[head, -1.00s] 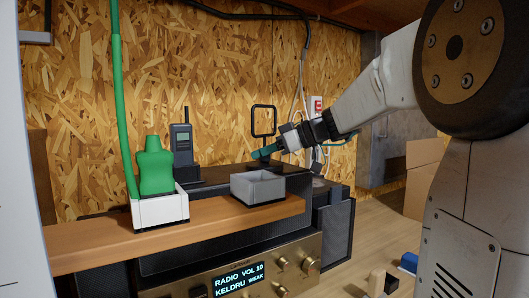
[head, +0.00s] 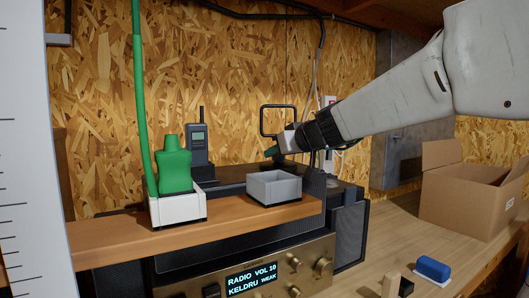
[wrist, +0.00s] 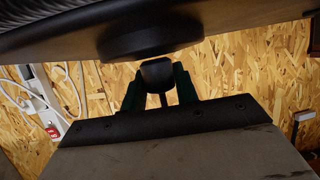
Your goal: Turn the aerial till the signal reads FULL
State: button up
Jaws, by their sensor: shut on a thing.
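The aerial (head: 278,107) is a black rectangular loop standing on the dark top of the radio, near the back wall. In the head view my gripper (head: 272,152) is low at the aerial's base, reaching in from the right. In the wrist view its green fingers (wrist: 158,90) are shut on a black block, the aerial's base (wrist: 156,73), under a dark round part. The radio's display (head: 251,279) reads RADIO VOL 10, KELDRU WEAK. My arm and gripper hide part of the base in the head view.
On the wooden shelf (head: 110,243) stand a grey open box (head: 274,188) and a white holder (head: 178,211) with a green bottle (head: 174,168). A handheld radio (head: 197,145) stands behind. An open cardboard box (head: 465,200) and a blue-topped block (head: 433,269) are at right.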

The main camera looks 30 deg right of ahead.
jog(key=shift+m+h, duration=0.8)
jog(key=shift+h, duration=0.1)
jog(key=shift+m+h, duration=0.5)
jog(key=shift+h, duration=0.1)
jog(key=o, duration=1)
jog(key=shift+c, duration=0.2)
jog(key=shift+s, duration=0.1)
jog(key=v, duration=0.7)
jog(key=shift+s+r, duration=0.2)
jog(key=shift+s, duration=0.05)
